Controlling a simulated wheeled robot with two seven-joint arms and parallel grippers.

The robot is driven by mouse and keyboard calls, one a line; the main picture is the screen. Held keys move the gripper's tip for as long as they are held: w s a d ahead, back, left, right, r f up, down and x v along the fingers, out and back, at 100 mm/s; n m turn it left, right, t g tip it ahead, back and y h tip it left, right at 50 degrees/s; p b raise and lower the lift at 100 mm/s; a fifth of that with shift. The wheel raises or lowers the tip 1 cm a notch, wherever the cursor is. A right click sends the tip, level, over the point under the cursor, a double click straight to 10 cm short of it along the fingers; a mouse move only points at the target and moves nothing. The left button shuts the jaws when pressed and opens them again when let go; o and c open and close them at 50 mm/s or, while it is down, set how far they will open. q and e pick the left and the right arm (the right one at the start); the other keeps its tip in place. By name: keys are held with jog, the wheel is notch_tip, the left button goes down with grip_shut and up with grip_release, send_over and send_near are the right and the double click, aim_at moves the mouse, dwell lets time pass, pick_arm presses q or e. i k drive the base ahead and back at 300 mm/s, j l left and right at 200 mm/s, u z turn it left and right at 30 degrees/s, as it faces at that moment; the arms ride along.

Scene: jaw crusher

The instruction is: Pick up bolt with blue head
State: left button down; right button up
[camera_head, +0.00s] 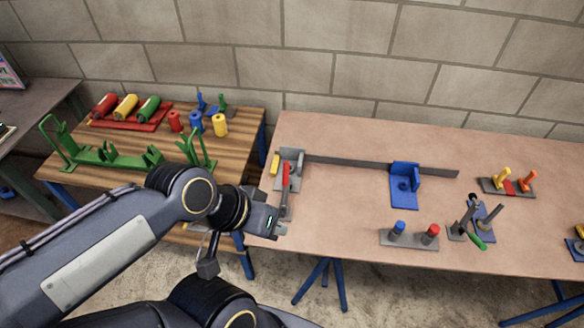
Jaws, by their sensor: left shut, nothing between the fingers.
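The bolt with a blue head (398,229) stands upright at the left end of a grey plate (409,243) near the front edge of the pinkish table. A red-headed bolt (432,232) stands beside it on the same plate. My left gripper (279,224) is shut and empty by the table's front left corner, well to the left of the blue-headed bolt and apart from it. My right gripper is not in view.
A long dark bar (370,164) runs to a blue bracket (405,187) behind the bolts. A red-handled clamp (287,178) stands near my left gripper. A tool with a green handle (475,239) lies right of the plate. The tabletop between gripper and plate is clear.

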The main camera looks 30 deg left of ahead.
aim_at(400, 226)
jog(key=i+l+u, duration=0.25)
jog(key=u, duration=0.2)
jog(key=i+l+u, duration=0.15)
jog(key=l+u, duration=0.3)
jog(key=i+l+u, duration=0.15)
jog(key=l+u, duration=0.15)
jog(key=u, duration=0.15)
